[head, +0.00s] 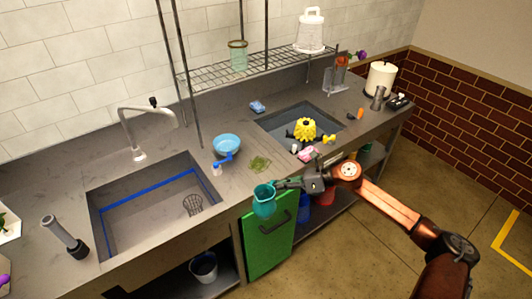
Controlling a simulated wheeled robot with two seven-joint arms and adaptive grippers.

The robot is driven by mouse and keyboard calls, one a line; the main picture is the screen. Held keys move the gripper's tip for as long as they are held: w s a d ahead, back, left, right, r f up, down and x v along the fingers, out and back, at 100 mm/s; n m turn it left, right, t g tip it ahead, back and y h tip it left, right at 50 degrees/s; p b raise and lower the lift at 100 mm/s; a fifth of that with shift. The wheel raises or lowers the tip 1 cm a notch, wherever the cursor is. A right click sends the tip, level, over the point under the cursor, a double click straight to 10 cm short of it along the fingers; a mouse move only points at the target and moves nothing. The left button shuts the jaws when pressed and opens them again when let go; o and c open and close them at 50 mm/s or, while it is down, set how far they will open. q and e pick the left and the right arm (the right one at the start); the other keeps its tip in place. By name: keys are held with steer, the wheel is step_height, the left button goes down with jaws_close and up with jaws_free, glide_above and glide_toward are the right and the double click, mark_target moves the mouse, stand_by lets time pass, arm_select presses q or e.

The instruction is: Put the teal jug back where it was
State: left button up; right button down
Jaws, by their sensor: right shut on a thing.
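The teal jug (264,203) is in the middle of the head view, roughly upright. It shows in front of the counter's front edge, over the top of the open green cabinet door (268,243). My right gripper (281,185) comes in from the right and is shut on the jug at its upper right side. The fingers are small here and the exact grip on the jug is hard to make out. My left gripper is not in view.
The grey counter (165,143) holds a blue bowl (227,145), green stems (260,164), a pink item (307,154) and a yellow object (305,129) by the right sink. A large sink (145,215) is at left. A wire shelf (225,75) hangs behind.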

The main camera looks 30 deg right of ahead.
steer(key=s+a+f, duration=0.2)
steer(key=s+a, duration=0.5)
steer(key=s+a+f+n+y, duration=0.1)
steer(key=s+a+f, duration=0.1)
steer(key=s+a, duration=0.5)
steer(key=shift+a+f, duration=0.4)
